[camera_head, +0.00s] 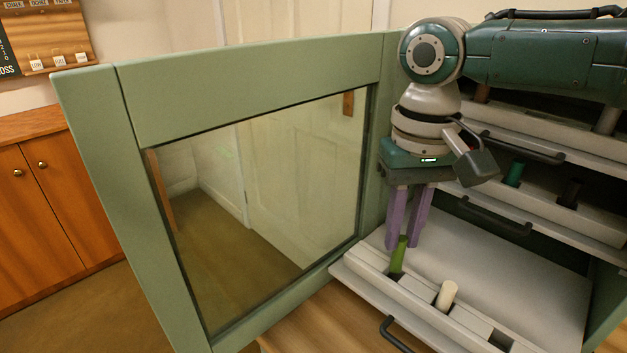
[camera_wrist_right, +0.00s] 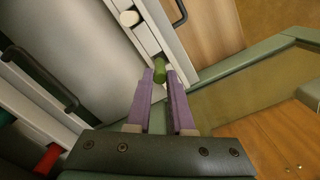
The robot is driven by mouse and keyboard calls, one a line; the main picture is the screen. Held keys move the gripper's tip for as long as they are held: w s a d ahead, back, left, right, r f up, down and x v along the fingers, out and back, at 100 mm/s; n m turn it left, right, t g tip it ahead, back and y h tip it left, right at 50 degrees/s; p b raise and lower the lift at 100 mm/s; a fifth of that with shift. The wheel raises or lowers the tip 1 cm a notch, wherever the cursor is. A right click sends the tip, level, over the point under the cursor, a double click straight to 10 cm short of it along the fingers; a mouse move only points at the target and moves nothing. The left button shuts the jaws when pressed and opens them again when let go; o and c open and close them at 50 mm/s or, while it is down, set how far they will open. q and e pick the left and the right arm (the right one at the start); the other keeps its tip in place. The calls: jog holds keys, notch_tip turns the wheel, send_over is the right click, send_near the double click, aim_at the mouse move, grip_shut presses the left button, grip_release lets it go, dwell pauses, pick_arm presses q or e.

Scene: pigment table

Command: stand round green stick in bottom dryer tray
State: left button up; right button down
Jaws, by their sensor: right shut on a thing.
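The round green stick (camera_head: 398,256) is held between the purple fingers of my right gripper (camera_head: 405,243). It stands close to upright, with its lower end at the left slot of the slotted holder in the bottom dryer tray (camera_head: 500,262). I cannot tell how deep the lower end sits. In the right wrist view the green stick (camera_wrist_right: 159,70) shows between the fingertips of my right gripper (camera_wrist_right: 166,76). A white round stick (camera_head: 446,294) stands tilted in a neighbouring slot of the same holder. It also shows in the wrist view (camera_wrist_right: 129,18). My left gripper is not in view.
A green-framed glass door (camera_head: 250,100) stands open to the left of the tray. Upper trays with dark handles (camera_head: 497,217) hang above, one holding a dark green stick (camera_head: 515,173). The bottom tray's handle (camera_head: 394,335) juts out in front.

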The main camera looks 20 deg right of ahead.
jog(key=shift+f, duration=0.2)
jog(key=shift+f+b, duration=0.35)
jog(key=shift+f, duration=0.35)
jog(key=shift+f, duration=0.2)
dwell(0.4)
jog(key=c, duration=0.7)
grip_release()
notch_tip(320, 180, up, 8)
jog(key=p, duration=0.9)
jog(key=shift+r+p, duration=0.1)
jog(key=shift+p, duration=0.2)
